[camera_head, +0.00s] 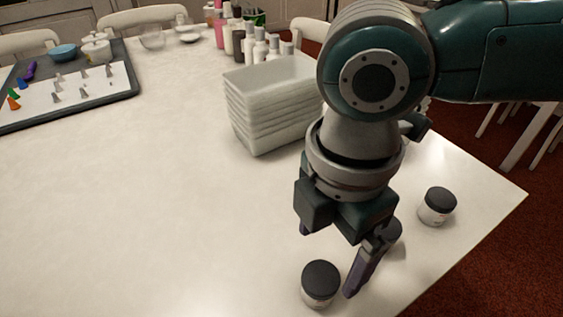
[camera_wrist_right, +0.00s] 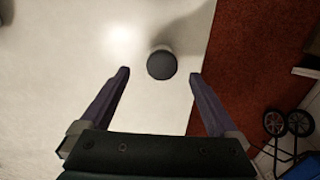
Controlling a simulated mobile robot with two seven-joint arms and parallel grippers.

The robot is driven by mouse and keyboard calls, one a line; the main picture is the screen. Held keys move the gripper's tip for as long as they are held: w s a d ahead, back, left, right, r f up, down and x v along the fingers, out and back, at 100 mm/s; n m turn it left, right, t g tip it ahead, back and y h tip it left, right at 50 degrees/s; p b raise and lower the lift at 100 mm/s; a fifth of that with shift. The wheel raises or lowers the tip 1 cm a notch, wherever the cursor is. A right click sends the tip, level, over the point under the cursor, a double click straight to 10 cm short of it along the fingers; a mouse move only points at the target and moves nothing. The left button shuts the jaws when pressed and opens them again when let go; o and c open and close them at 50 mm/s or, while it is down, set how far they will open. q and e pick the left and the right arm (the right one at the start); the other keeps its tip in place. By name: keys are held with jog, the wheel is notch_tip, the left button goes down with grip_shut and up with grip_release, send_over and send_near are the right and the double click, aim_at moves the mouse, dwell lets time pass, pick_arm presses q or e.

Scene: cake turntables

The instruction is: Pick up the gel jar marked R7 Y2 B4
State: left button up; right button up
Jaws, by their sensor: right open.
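Small jars with dark lids and pale bodies stand on the white table. One jar (camera_head: 320,285) is near the front edge, one jar (camera_head: 437,206) is at the right, and a dark lid (camera_head: 393,231) shows partly behind my right gripper's finger. No marking is readable, so I cannot tell which is R7 Y2 B4. My right gripper (camera_head: 328,260) points down, open and empty, close to the front jar. In the right wrist view a dark-lidded jar (camera_wrist_right: 161,65) shows between the two fingertips; contact is not visible. My left gripper is out of view.
A stack of clear tubs (camera_head: 270,105) stands behind my right gripper. Bottles (camera_head: 240,38) stand at the back, and a grey tray (camera_head: 122,92) with piping tips is at the far left. The table's left middle is clear; its right edge is near the jars.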

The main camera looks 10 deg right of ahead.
aim_at(322, 277)
jog(key=shift+s+f, duration=0.15)
jog(key=shift+f, duration=0.8)
jog(key=f, duration=0.2)
jog(key=f+b, duration=0.1)
jog(key=f, duration=0.1)
jog(key=shift+s+a+f, duration=0.15)
jog(key=shift+s+f, duration=0.05)
jog(key=shift+f, duration=0.35)
jog(key=shift+c, duration=0.3)
jog(key=shift+c, duration=0.7)
jog(key=c, duration=1.3)
